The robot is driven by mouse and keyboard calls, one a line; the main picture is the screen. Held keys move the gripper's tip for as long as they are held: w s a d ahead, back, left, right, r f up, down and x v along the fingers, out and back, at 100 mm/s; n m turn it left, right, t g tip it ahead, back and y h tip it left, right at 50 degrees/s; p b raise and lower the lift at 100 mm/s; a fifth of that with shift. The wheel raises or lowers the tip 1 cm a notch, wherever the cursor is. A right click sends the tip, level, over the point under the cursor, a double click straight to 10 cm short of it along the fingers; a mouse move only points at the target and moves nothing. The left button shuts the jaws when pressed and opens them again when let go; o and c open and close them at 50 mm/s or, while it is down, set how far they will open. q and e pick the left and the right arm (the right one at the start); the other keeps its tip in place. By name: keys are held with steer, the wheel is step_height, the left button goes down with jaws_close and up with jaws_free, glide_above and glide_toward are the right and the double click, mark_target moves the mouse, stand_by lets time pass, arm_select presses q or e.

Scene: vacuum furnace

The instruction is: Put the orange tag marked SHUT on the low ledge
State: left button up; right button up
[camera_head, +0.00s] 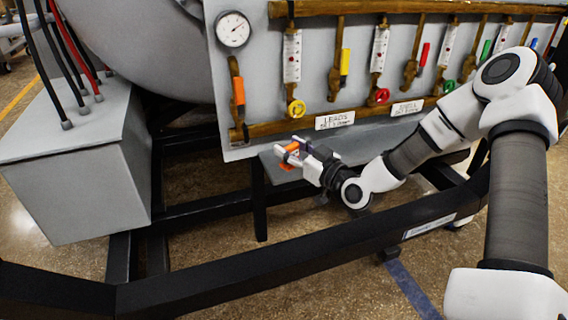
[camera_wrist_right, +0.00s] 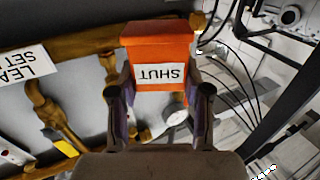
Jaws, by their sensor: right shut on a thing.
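My right gripper (camera_head: 296,154) is shut on the orange tag (camera_head: 291,147), near the left end of the low ledge (camera_head: 362,142). The ledge is a grey shelf below the valve panel. In the right wrist view the orange tag (camera_wrist_right: 160,45) is held between the two fingers, and its white SHUT label reads upside down. I cannot tell whether the tag touches the ledge or is held above it. My left gripper is not in view.
The panel carries a gauge (camera_head: 233,29), brass pipes and several coloured valve handles. A white LEADS label (camera_head: 335,120) sits above the ledge. A black frame rail (camera_head: 300,253) runs across the front, and a grey box (camera_head: 75,170) stands at left.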

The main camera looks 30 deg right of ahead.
steer(key=w, duration=0.1)
steer(key=w+d, duration=0.1)
steer(key=w, duration=0.2)
steer(key=shift+w+d+f+b, duration=0.2)
steer(key=shift+f+b, duration=0.1)
steer(key=shift+b, duration=0.05)
step_height(320, 180, down, 3)
steer(key=shift+b, duration=0.7)
steer(key=shift+w+f, duration=0.1)
steer(key=shift+f, duration=0.25)
steer(key=shift+r, duration=0.15)
steer(key=o, duration=0.9)
steer(key=shift+o, duration=0.2)
